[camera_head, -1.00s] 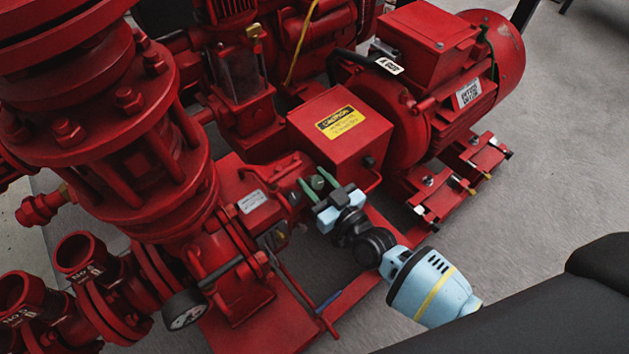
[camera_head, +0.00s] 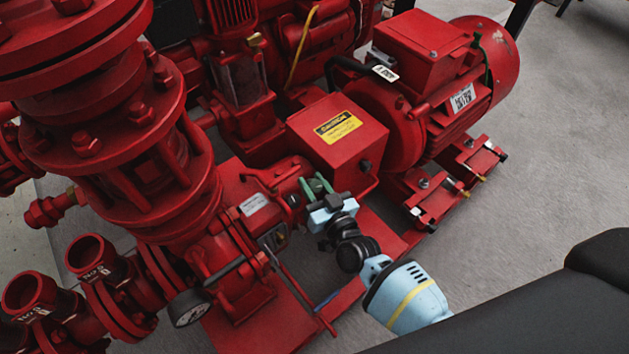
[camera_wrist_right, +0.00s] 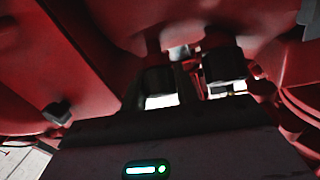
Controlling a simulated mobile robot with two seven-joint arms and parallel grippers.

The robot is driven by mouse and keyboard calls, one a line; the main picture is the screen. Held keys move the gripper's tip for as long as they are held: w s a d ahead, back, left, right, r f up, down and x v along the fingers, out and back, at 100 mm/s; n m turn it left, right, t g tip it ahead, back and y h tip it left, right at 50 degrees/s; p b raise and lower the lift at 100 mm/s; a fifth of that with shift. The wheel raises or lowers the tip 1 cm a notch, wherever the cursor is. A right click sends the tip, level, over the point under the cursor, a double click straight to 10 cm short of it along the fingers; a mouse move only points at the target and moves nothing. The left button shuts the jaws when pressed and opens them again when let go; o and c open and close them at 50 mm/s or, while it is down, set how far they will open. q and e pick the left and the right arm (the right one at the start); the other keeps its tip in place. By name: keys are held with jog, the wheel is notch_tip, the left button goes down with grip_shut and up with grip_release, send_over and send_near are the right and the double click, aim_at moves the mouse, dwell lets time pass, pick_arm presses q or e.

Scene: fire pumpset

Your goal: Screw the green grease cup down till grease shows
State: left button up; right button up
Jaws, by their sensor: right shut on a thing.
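The green grease cup (camera_head: 316,186) sits on the red bearing housing of the pump, between the round casing and the box with the yellow caution label. My right gripper (camera_head: 317,190), pale blue and black with green finger parts, reaches it from the lower right and is shut on it. The fingers hide most of the cup, and I see no grease there. In the right wrist view, the two dark fingers (camera_wrist_right: 192,72) stand either side of a small pale spot under red metal; the cup is not clear there. My left gripper is not in view.
The red box with the caution label (camera_head: 338,132) stands just behind the gripper. The red motor (camera_head: 430,70) is at the upper right. A pressure gauge (camera_head: 189,309) and open pipe outlets (camera_head: 90,254) are at the lower left. Grey floor (camera_head: 540,170) is clear at the right.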

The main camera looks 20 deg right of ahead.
aim_at(317, 191)
jog(key=shift+r+m+h+p, duration=0.1)
jog(key=shift+m+h+p, duration=0.4)
jog(key=shift+m+h, duration=0.55)
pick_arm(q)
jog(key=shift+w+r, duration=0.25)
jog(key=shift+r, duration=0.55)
pick_arm(e)
jog(key=shift+m, duration=0.25)
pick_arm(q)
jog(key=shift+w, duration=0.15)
pick_arm(e)
jog(key=o, duration=0.7)
jog(key=shift+s, duration=0.1)
